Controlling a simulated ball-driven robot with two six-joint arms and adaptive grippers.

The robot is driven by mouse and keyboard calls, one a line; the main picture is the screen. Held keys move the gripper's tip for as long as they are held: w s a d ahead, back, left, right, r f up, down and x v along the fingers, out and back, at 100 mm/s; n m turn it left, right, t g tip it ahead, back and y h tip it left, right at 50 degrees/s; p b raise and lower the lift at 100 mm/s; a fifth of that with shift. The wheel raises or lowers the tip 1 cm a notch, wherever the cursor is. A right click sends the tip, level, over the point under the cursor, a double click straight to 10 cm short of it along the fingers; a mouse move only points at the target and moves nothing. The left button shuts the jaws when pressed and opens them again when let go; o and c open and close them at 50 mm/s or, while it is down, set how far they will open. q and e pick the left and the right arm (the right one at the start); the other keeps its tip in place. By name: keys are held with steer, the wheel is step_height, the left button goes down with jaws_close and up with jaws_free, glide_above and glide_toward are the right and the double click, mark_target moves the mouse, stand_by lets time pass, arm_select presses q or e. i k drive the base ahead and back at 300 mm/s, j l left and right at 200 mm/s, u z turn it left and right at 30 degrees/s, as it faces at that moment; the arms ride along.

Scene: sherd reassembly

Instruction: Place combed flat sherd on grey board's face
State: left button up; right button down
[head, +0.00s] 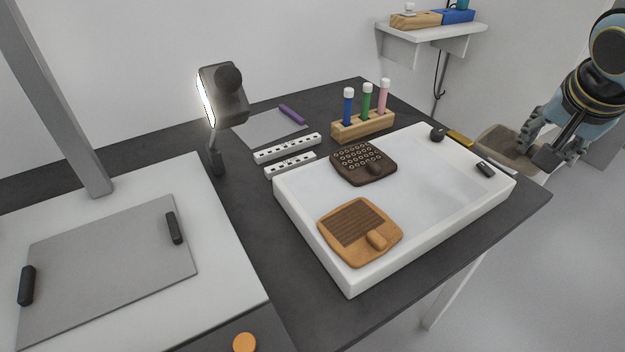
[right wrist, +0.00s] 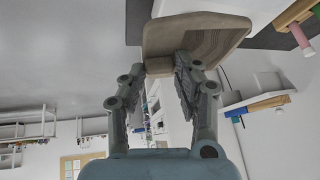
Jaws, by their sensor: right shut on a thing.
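My right gripper (head: 545,146) is at the far right, beyond the right end of the white block. It is shut on a beige sherd (head: 502,141), held in the air. In the right wrist view the held sherd (right wrist: 215,38) shows curved grooves on its face, and the fingers (right wrist: 162,66) grip its near edge. An orange-brown sherd (head: 337,238) with a dark ribbed panel and a dark brown sherd (head: 347,174) with stamped rings lie on the white block. The grey board (head: 110,262) lies at the left, bare between two black clips. My left gripper is not in view.
The white block (head: 440,190) fills the right of the dark table, with small dark items along its far right edge. A wooden rack (head: 350,128) with coloured tubes, white strips (head: 288,148) and a lamp (head: 225,95) stand behind. A grey post (head: 60,100) rises behind the board.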

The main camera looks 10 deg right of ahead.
mark_target(105, 258)
steer(key=k+j+u, duration=0.1)
steer(key=j, duration=0.3)
steer(key=k+j+u, duration=0.15)
steer(key=j, duration=0.25)
steer(key=k+j+u, duration=0.1)
steer(key=j, duration=0.3)
steer(key=u, duration=0.85)
